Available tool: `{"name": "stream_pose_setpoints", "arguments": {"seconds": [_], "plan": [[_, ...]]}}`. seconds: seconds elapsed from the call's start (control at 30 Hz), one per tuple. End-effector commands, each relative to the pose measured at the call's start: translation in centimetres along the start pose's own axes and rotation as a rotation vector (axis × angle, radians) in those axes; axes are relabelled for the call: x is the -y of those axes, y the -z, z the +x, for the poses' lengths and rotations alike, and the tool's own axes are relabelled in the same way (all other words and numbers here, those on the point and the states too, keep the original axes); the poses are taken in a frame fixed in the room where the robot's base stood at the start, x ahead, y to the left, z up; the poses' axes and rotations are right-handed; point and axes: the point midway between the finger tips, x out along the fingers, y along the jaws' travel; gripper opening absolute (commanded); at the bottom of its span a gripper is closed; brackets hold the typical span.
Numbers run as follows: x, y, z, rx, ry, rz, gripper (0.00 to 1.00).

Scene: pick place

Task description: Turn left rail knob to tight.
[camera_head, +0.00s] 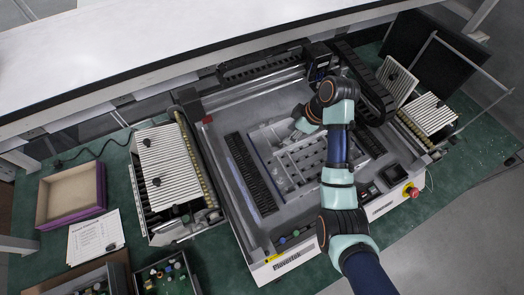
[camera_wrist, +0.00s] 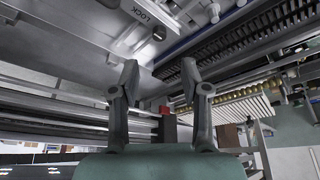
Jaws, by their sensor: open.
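My gripper (camera_head: 301,122) is over the inner bed of the large grey machine (camera_head: 232,104), left of my arm in the head view. In the wrist view my gripper (camera_wrist: 160,72) has its two grey fingers spread apart with nothing between the tips. A small dark knob-like part (camera_wrist: 159,33) shows just beyond the fingertips, close to a metal plate with LOCK lettering (camera_wrist: 155,12). The fingers appear apart from it. I cannot tell for certain whether this is the left rail knob, or how it is turned. In the head view the knob cannot be made out.
A dark slotted rail strip (camera_head: 250,174) lies left of the bed. A ribbed light panel unit (camera_head: 168,165) stands left of the machine, another ribbed panel (camera_head: 428,114) right. A red emergency button (camera_head: 413,191) is at the front right. An open box (camera_head: 72,194) lies far left.

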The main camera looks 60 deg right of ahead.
Motion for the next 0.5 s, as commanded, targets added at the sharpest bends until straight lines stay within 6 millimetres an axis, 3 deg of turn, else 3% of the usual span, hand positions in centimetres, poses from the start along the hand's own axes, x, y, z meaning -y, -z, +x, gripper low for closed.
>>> {"name": "stream_pose_setpoints", "arguments": {"seconds": [0.03, 0.23, 0.5], "plan": [[-0.4, -0.8, 0.1, 0.001, 0.008, 0.000, 0.46], [-0.3, -0.8, 0.7, 0.002, 0.014, -0.004, 0.46], [-0.2, -0.8, 5.8, 0.003, 0.013, -0.002, 0.46]]}}
